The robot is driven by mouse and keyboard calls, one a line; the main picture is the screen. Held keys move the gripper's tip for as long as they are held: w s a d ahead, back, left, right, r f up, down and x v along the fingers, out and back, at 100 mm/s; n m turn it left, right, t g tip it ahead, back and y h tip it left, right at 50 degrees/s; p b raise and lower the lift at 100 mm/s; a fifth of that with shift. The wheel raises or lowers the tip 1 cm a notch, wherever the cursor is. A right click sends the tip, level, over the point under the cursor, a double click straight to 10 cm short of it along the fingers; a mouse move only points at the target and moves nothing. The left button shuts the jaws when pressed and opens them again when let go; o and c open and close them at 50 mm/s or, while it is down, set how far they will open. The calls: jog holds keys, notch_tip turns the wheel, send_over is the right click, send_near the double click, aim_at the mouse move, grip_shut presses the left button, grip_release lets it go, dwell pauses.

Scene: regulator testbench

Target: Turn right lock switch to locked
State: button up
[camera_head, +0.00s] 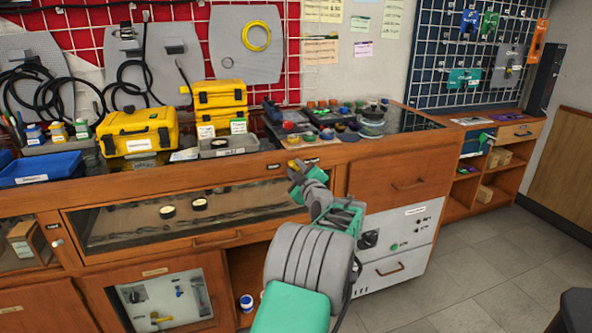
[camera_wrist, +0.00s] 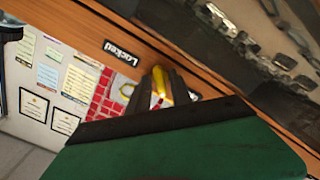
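The lock switch (camera_head: 293,164) shows as a small yellow piece on the bench's wooden front, just under the worktop edge. In the wrist view a yellow lever (camera_wrist: 160,82) with a reddish part shows between the dark fingers of my gripper (camera_wrist: 163,92). A black label reading "Locked" (camera_wrist: 121,53) is on the wood beside it. In the head view my gripper (camera_head: 296,172) is right at the switch, and its tips partly cover it. I cannot tell whether the fingers touch the lever, nor exactly which way the lever points.
Above the switch, the worktop (camera_head: 270,143) carries a grey tray (camera_head: 228,147), yellow cases (camera_head: 137,132) and several small parts. A glass-fronted drawer (camera_head: 150,221) is below left, and a wooden drawer (camera_head: 402,172) is to the right.

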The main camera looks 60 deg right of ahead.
grip_shut()
jog(key=shift+f+m, duration=0.1)
jog(key=shift+m, duration=0.2)
dwell(0.3)
jog(key=m+b, duration=0.1)
jog(key=m, duration=0.2)
jog(key=shift+b, duration=0.3)
jog(key=m, duration=0.6)
jog(key=m+p, duration=0.1)
jog(key=m, duration=0.2)
jog(key=shift+r+m, duration=0.2)
jog(key=shift+m, duration=0.1)
jog(key=m+p, duration=0.2)
jog(key=m, duration=0.2)
jog(key=shift+m, duration=0.3)
